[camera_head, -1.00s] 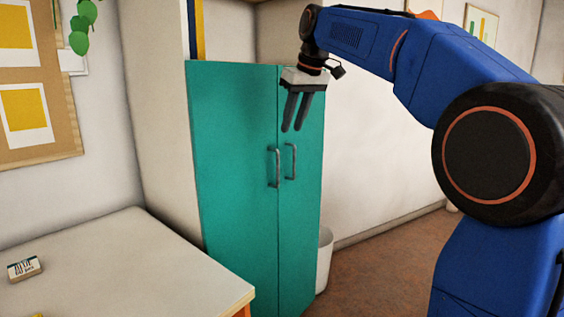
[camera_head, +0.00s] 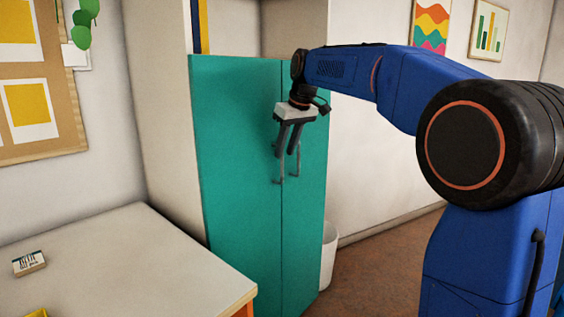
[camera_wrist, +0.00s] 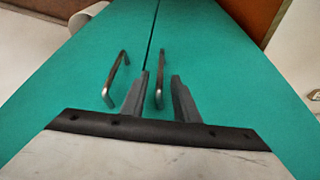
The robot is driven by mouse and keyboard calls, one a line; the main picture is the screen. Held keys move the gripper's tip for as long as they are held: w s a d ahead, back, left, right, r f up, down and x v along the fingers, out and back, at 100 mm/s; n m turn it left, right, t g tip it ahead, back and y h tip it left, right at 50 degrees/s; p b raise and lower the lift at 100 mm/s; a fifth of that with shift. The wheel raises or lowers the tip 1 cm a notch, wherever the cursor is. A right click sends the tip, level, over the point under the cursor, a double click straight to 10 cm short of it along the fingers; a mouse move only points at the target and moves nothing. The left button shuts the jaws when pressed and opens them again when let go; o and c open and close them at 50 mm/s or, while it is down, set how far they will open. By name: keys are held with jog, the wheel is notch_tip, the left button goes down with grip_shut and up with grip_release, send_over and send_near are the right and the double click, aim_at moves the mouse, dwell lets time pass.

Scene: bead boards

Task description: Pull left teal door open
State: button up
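The tall cabinet has a left teal door (camera_head: 235,170) and a right teal door (camera_head: 308,215), both shut with a thin seam between them. The left door's metal handle (camera_head: 278,181) is partly hidden behind my fingers; the right door's handle (camera_head: 297,172) is just beside it. My gripper (camera_head: 285,155) points down in front of the handles, open. In the wrist view, where the sides appear swapped, the left door's handle (camera_wrist: 159,85) shows between my two fingers (camera_wrist: 160,77), and the other handle (camera_wrist: 116,78) lies outside them. I cannot tell whether the fingers touch the handle.
A white table (camera_head: 130,260) stands at the front left, its corner close to the left door's lower part. A small box (camera_head: 29,263) lies on it. A white bin (camera_head: 328,255) stands right of the cabinet. Brown floor (camera_head: 375,265) is clear to the right.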

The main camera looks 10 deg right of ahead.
send_over(282, 183)
jog(key=shift+w+f, duration=0.15)
jog(key=shift+f, duration=1.05)
jog(key=shift+w+f, duration=0.15)
jog(key=shift+f, duration=1.05)
grip_shut()
